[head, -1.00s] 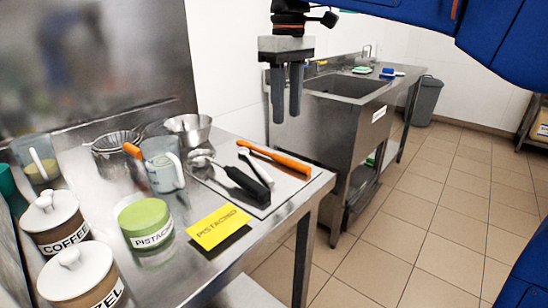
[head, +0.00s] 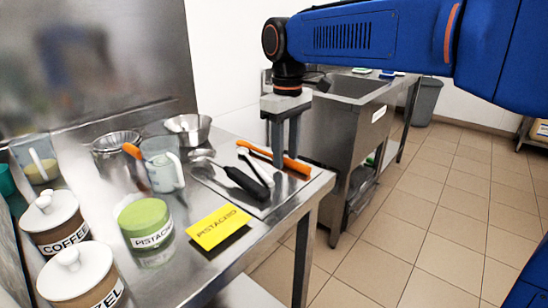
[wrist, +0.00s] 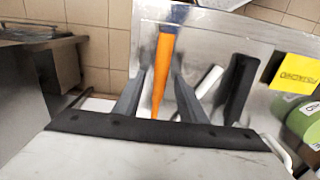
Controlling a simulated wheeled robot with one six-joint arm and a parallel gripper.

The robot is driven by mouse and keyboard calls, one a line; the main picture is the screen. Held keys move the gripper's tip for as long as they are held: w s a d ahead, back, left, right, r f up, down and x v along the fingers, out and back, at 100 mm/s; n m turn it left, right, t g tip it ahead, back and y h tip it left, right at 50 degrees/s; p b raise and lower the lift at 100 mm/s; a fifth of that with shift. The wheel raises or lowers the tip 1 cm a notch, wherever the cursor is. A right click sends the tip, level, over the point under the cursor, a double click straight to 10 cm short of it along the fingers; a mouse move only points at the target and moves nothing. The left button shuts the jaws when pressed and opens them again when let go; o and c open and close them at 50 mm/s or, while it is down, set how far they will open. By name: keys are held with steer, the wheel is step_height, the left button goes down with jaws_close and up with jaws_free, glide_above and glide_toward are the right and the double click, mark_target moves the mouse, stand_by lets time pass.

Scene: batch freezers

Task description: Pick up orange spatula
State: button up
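The orange spatula (head: 262,152) lies on a metal tray at the right part of the steel counter. My gripper (head: 285,162) points down over it, with its fingers partly in front of it in the head view. In the wrist view, the orange handle (wrist: 161,75) runs lengthwise between the two grey fingers (wrist: 157,80), with a gap on each side. My gripper is open and empty. The lower end of the handle is cut off by the gripper body in the wrist view. I cannot tell the exact height of the fingertips above the tray.
A black-handled tool (head: 246,184) and a white-handled one (head: 252,163) lie beside the spatula. Another orange handle (head: 132,151) leans near the clear jug (head: 163,170). A sink (head: 345,88) stands behind.

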steer(key=shift+f, duration=0.2)
jaws_close()
steer(key=shift+r, duration=0.1)
